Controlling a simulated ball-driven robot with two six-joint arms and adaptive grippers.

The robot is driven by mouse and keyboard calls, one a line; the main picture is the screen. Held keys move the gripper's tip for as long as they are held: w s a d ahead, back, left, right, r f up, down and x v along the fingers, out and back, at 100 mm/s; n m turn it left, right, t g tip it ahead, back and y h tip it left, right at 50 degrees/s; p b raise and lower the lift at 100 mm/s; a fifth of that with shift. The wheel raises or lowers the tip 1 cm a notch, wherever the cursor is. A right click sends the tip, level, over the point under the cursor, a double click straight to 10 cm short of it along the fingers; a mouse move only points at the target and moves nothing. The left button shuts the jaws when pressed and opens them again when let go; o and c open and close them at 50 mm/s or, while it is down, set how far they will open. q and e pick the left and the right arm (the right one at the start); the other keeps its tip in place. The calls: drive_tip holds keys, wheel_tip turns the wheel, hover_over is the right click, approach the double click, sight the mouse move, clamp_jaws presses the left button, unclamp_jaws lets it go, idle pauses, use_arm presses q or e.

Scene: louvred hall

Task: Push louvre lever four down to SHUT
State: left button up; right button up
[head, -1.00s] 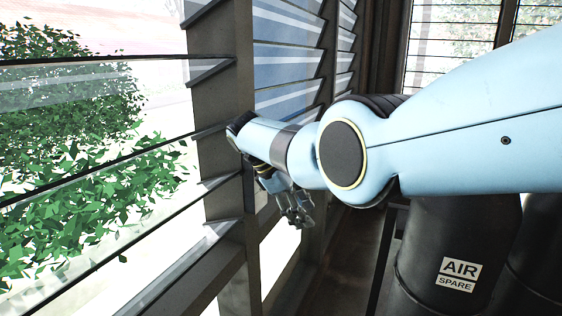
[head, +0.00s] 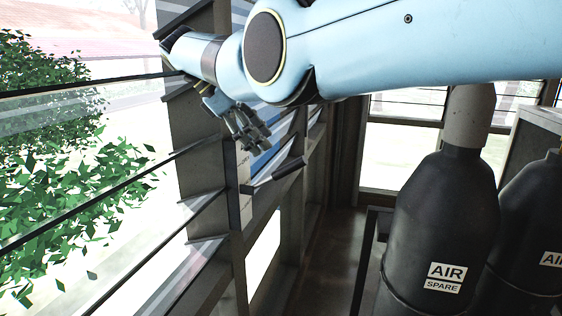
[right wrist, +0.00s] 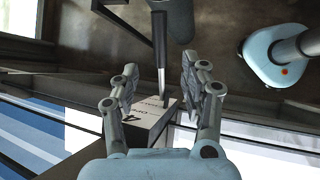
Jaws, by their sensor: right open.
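The louvre lever (head: 288,168) has a dark grip on a thin rod and sticks out from a post plate (head: 244,172), its grip end angled up to the right in the head view. In the right wrist view the lever's rod (right wrist: 161,62) runs between the fingers from a pale label plate (right wrist: 150,118) marked 4; its other lettering is too small to read surely. My right gripper (head: 249,128) is open and empty, above and left of the grip in the head view. In the right wrist view it (right wrist: 155,84) has a finger apart on each side of the rod. My left gripper is out of view.
Glass louvres and slats (head: 90,190) line the left wall beside a dark upright post (head: 200,110). Black AIR SPARE cylinders (head: 440,215) stand at the right. A strip of dark floor (head: 325,260) is clear between wall and cylinders.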

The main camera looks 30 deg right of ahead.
sight(289, 167)
drive_tip(key=x, duration=0.7)
drive_tip(key=shift+s+d+f, duration=0.1)
drive_tip(key=shift+s+d, duration=0.05)
drive_tip(key=shift+d, duration=0.05)
drive_tip(key=shift+s+d+f, duration=0.1)
drive_tip(key=shift+d+f, duration=0.1)
drive_tip(key=shift+f, duration=0.1)
drive_tip(key=shift+d, duration=0.1)
drive_tip(key=shift+p+x, duration=0.3)
drive_tip(key=shift+x, duration=0.5)
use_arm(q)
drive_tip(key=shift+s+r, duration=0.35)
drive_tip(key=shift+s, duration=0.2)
use_arm(e)
drive_tip(key=shift+c, duration=1)
clamp_jaws()
